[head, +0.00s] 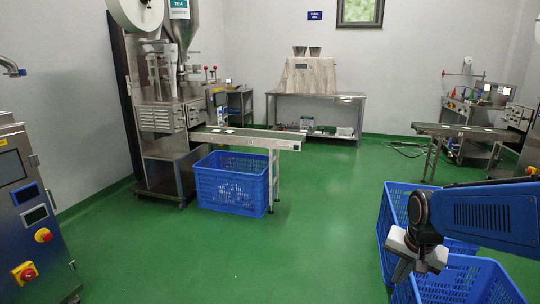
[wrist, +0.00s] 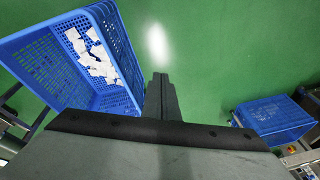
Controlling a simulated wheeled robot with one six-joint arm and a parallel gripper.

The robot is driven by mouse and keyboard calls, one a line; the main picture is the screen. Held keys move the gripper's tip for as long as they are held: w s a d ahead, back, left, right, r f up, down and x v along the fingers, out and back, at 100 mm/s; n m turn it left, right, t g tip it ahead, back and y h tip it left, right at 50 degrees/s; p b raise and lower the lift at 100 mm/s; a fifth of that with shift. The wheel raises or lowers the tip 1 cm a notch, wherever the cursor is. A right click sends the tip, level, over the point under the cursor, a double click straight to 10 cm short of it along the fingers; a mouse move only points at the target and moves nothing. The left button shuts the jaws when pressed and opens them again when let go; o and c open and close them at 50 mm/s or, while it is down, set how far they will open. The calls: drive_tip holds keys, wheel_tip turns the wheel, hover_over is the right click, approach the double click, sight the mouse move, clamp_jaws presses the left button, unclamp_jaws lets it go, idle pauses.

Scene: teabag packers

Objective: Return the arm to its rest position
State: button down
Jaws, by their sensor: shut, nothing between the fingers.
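My gripper (head: 402,271) hangs at the end of my blue arm at the lower right of the head view, pointing down and to the left over the blue crates there. In the wrist view its fingers (wrist: 160,92) are together with nothing between them. Beneath it in the head view stand a nearer blue crate (head: 470,285) and one just behind it (head: 392,215), partly hidden by my arm. The wrist view shows a blue crate (wrist: 38,60) with several white teabag packets inside, left of the fingers. I cannot tell whether the fingers touch any crate.
A packing machine (head: 160,118) with a conveyor (head: 245,138) stands at left centre, a blue crate (head: 232,190) under the conveyor. A control cabinet (head: 35,220) is at the near left. Another conveyor (head: 468,131) is at the right. The green floor (head: 310,225) in the middle is clear.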

drive_tip(key=s+a+r+n+t, duration=0.1)
drive_tip(key=s+a+r+n, duration=0.1)
drive_tip(key=s, duration=0.5)
drive_tip(key=s+a+r+n, duration=0.3)
drive_tip(key=s+n, duration=0.2)
drive_tip(key=s, duration=0.3)
drive_tip(key=shift+r+t, duration=0.15)
drive_tip(key=shift+t, duration=0.25)
